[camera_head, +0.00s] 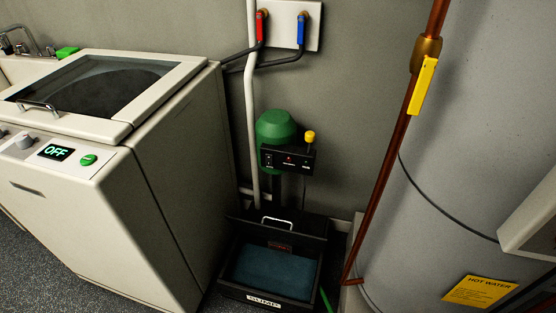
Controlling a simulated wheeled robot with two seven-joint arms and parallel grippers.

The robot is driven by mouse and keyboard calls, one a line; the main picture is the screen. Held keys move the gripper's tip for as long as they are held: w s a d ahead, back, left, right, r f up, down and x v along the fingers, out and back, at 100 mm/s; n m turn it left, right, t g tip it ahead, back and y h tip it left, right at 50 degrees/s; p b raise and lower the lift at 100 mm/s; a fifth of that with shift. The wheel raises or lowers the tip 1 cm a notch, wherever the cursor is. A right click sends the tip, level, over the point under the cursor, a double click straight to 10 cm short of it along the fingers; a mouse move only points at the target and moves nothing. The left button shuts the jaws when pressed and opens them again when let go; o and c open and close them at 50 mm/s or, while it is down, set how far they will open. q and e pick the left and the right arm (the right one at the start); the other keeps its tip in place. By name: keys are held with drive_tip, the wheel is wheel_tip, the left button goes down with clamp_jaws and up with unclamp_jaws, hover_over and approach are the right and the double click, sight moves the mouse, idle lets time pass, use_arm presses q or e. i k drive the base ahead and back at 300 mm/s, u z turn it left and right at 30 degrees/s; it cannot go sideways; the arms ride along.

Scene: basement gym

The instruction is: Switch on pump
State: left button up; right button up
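The pump (276,128) has a green rounded motor and stands against the back wall, above a black sump box. A black control box (287,158) sits on its front with a small red light, small white markings and a yellow-knobbed lever (309,137) sticking up at its right end. The markings are too small to read. The sump box (262,294) is labelled SUMP and has blue-green water inside. Neither of my grippers shows in the view.
A white washing machine (170,180) with an OFF display stands left of the sump. At right are a copper pipe (385,170) with a yellow lever and a grey tank (470,130) labelled HOT WATER. Red and blue valves (301,28) are on the wall above.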

sight(269, 158)
drive_tip(key=z, duration=0.5)
drive_tip(key=k, duration=1.2)
drive_tip(key=u, duration=0.2)
drive_tip(key=i, duration=1.65)
drive_tip(key=z, duration=0.65)
